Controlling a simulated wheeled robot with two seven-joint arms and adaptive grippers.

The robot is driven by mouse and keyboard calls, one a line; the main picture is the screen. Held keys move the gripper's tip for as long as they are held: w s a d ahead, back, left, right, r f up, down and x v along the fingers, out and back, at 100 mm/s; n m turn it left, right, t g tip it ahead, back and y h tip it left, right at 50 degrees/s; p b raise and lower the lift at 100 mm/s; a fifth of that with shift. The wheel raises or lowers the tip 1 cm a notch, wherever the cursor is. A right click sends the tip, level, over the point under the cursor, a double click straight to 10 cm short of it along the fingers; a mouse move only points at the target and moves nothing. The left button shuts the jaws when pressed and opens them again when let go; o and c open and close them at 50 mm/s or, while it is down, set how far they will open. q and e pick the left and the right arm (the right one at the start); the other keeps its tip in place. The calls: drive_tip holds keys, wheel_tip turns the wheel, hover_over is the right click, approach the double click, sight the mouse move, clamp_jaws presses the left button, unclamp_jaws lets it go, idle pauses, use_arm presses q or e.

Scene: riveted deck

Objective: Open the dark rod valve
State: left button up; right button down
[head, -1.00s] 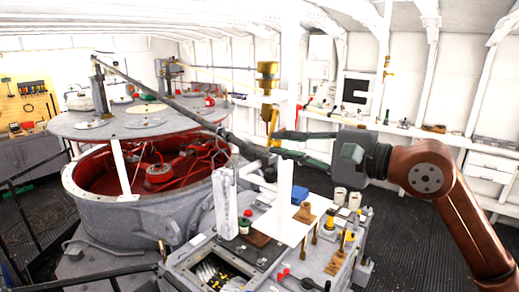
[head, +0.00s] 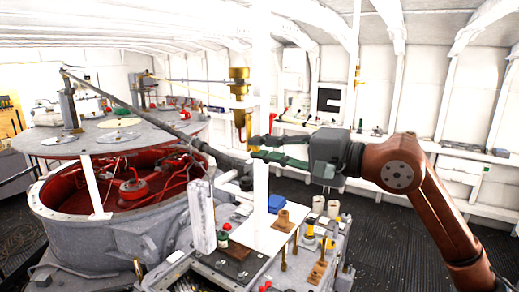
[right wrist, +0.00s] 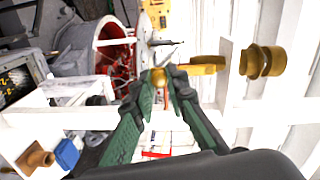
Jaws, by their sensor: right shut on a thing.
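A brass valve body (head: 239,85) hangs at the back centre in the head view, with a brass-yellow handle pointing down from it. It also shows at the upper right of the right wrist view (right wrist: 262,62). My right gripper (head: 254,147) has its fingertips at the handle's lower end. In the right wrist view, its green fingers close on the end of the brass handle (right wrist: 205,66). A long dark rod (head: 130,105) slants from a post at the left down toward the centre, ending left of my fingertips. I cannot tell which is the dark rod valve. My left gripper is out of view.
A large grey round housing (head: 110,235) with a red interior stands at the left. A workbench (head: 215,262) with a blue box (head: 277,203) and small brass fittings lies below my gripper. A white post (head: 261,190) stands in front. Dark floor is free at the right.

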drive_tip(key=shift+f, duration=0.15)
drive_tip(key=c, duration=1.9)
unclamp_jaws()
drive_tip(key=v, duration=1.2)
